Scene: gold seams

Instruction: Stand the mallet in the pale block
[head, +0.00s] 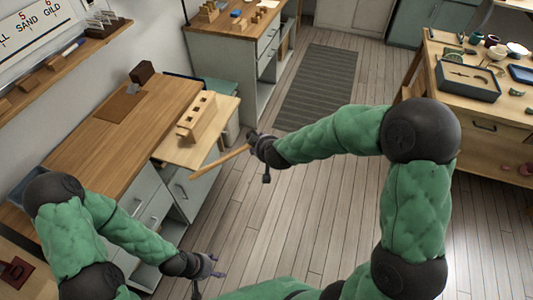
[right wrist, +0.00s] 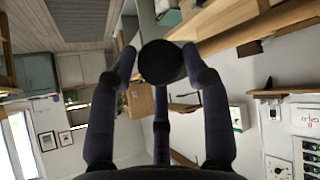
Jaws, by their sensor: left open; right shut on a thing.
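The mallet's wooden handle (head: 221,162) sticks out to the left from my right gripper (head: 262,153), sloping slightly down at its free end. My right gripper is shut on the mallet, in the air over the floor. In the right wrist view a dark round end (right wrist: 162,63), apparently the mallet's, sits between the fingers. My left gripper (head: 207,270) is open and empty, low in the head view, away from the block.
The wooden bench (head: 80,155) holds a brown mat (head: 120,106) and a small dark block (head: 142,72). Another bench stands at the back. A table (head: 465,104) with trays and cups is at the right. The plank floor between them is clear, with a grey rug (head: 318,90).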

